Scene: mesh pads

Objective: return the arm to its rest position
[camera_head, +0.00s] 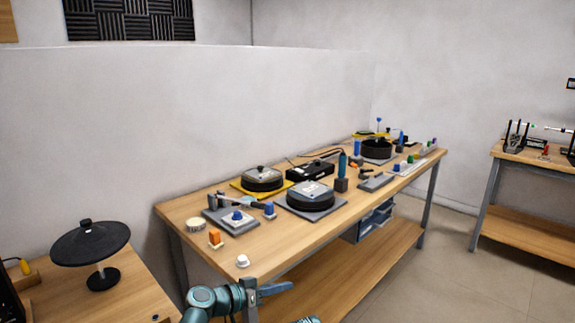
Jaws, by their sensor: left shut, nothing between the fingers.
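My left arm (204,299) is teal and grey and comes in at the bottom edge of the head view. Its gripper (275,290) is shut and empty, with the blue-grey fingers pointing right. In the picture it lies just below the near edge of the long wooden bench (290,233), in front of the lower shelf. It appears apart from everything on the bench. A small teal piece shows at the bottom edge to its right; I cannot tell what it is. My right gripper is not in view.
The bench carries round black devices on pads (310,196), a white knob (242,261), an orange-topped block (215,238) and a tape roll (196,224). A black disc on a stand (90,242) is on the left table. Floor (430,270) is clear at right, before another table (530,160).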

